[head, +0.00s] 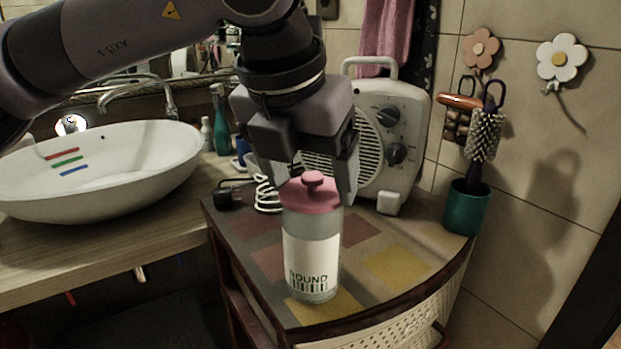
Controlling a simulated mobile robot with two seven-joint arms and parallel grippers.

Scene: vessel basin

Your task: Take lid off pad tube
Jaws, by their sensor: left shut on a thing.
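The pad tube (312,250) is a clear cylinder with a white label reading "ROUND" and a barcode. It stands upright near the front of the corner cabinet top. Its pink lid (312,192) with a small knob sits at the top of the tube. My left gripper (318,185) comes down from above, with a finger on either side of the lid, and is shut on it. Whether the lid is seated or slightly raised, I cannot tell. My right gripper is not in view.
The cabinet top (395,268) has coloured patches and free room right of the tube. A white heater (400,120) with a coiled cord stands behind. A teal cup (466,208) with a brush is at the right. A white basin (100,165) is at the left.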

